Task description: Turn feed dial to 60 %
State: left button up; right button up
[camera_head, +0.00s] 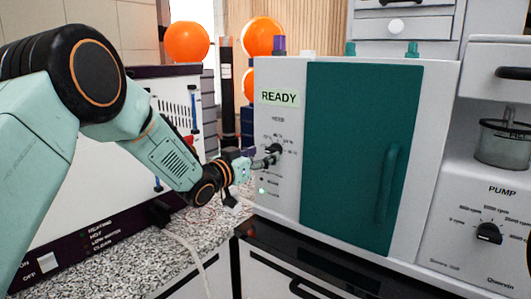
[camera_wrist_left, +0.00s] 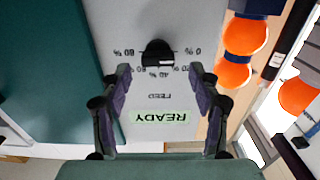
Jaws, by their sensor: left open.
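The feed dial (camera_wrist_left: 158,53) is a black knob on the pale front panel, under the green READY display (camera_head: 279,97). The wrist view shows the panel upside down, with percent marks around the dial; 80 %, 40 % and 0 % can be read. I cannot tell which mark the dial points to. My left gripper (camera_wrist_left: 160,72) is open, its two fingers apart on either side of the dial. In the head view my left gripper (camera_head: 265,160) is close to the panel and partly covers the dial and its marks. My right gripper is out of view.
A teal door (camera_head: 345,150) with a vertical handle (camera_head: 386,185) is right of the dial panel. A pump unit with a black dial (camera_head: 489,233) stands further right. Orange balls (camera_head: 186,42) are behind. A speckled counter (camera_head: 150,255) lies below my left arm.

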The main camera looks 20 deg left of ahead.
aim_at(274, 150)
pick_arm(q)
jog(key=shift+w+d, duration=0.2)
jog(key=shift+w, duration=0.3)
jog(key=shift+w+d+r, duration=0.1)
jog(key=shift+w+d, duration=0.4)
jog(key=shift+w, duration=0.2)
jog(key=shift+a, duration=0.25)
jog(key=shift+c, duration=0.5)
jog(key=shift+d, duration=0.25)
jog(key=c, duration=0.4)
jog(key=shift+a, duration=0.1)
jog(key=c, duration=0.7)
